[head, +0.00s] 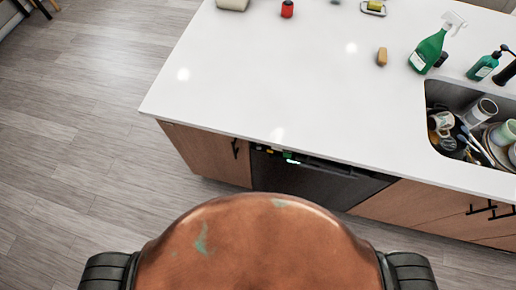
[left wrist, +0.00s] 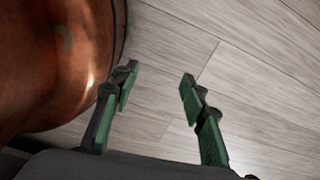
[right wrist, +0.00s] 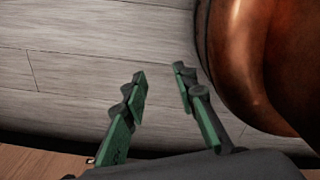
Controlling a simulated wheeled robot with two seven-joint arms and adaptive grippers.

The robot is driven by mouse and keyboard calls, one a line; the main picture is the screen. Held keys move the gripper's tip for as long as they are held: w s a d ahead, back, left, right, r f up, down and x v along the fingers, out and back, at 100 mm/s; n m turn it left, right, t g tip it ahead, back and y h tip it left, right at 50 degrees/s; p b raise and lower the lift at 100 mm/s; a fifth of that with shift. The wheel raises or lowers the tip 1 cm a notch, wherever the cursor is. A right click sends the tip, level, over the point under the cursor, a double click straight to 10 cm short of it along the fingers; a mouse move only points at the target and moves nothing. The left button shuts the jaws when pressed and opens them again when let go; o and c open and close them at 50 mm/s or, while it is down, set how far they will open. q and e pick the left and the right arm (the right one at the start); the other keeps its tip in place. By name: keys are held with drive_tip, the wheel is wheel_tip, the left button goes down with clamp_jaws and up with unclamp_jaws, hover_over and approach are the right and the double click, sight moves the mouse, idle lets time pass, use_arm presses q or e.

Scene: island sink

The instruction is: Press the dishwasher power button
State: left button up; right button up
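The black dishwasher (head: 318,183) is built into the front of the island, under the white counter. Its control strip shows small green and yellow lights (head: 290,158) at the top left, just under the counter edge. I cannot make out which of them is the power button. My left gripper (left wrist: 156,82) is open and empty above the wooden floor, beside my copper-coloured body. My right gripper (right wrist: 160,82) is open and empty above the floor on my other side. Neither gripper shows in the head view, and neither touches the dishwasher.
The white countertop (head: 270,75) overhangs the wooden cabinets (head: 205,152). A sink (head: 436,95) full of dishes is at the right. A green spray bottle (head: 428,50), a soap bottle (head: 485,66) and a sponge (head: 382,56) stand on the counter. The floor (head: 75,130) at the left is clear.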

drive_tip(key=shift+w, duration=0.1)
clamp_jaws()
idle(1.2)
